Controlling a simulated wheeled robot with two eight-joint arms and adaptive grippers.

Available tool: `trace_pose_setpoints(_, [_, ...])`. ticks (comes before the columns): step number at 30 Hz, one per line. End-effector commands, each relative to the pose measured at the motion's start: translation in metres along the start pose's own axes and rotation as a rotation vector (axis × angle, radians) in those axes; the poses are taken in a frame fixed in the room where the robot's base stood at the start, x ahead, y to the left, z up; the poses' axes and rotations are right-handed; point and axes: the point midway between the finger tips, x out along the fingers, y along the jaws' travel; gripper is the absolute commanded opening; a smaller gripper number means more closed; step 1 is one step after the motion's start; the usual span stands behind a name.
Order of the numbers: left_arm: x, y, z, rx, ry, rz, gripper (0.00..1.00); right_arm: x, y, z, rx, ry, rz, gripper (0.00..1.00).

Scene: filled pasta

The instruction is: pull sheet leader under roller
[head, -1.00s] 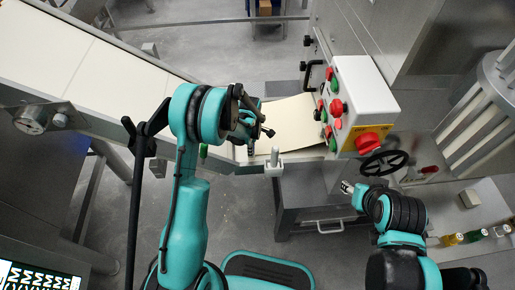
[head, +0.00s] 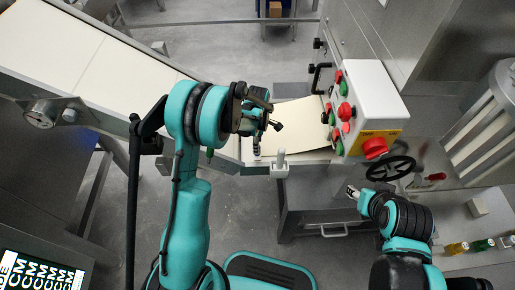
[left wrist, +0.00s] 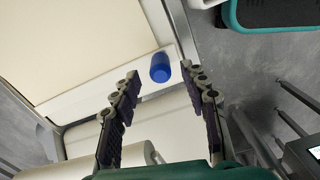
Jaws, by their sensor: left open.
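A cream sheet (head: 300,122) lies over the end of the sloping conveyor, beside the control box. My left gripper (head: 262,120) is above the left part of this end piece, and the arm hides some of the sheet. In the left wrist view my left gripper (left wrist: 160,78) is open, with nothing between its fingers. A blue cylinder (left wrist: 160,68) shows beyond the fingertips, on the pale edge of a cream surface (left wrist: 75,40). My right gripper (head: 352,191) is low beside the handwheel, too small to read.
A white control box (head: 372,90) with red and green buttons stands right of the sheet. A black handwheel (head: 390,168) is below it. Several small bottles (head: 457,248) stand on the right counter.

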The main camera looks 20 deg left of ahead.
Motion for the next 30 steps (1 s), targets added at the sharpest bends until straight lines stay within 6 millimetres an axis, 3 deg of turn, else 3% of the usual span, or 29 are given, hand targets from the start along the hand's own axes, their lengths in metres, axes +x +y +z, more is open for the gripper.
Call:
trace_pose_setpoints(6, [-0.047, -0.001, 0.000, 0.000, 0.000, 0.000, 0.44, 0.000, 0.000, 0.000, 0.000, 0.000, 0.000, 0.44])
trace_pose_setpoints(12, [-0.070, 0.000, 0.000, 0.000, 0.000, 0.000, 0.44, 0.000, 0.000, 0.000, 0.000, 0.000, 0.000, 0.44])
trace_pose_setpoints(30, [-0.074, -0.001, 0.000, 0.003, 0.000, 0.001, 0.44, 0.000, 0.000, 0.000, 0.000, 0.000, 0.000, 0.44])
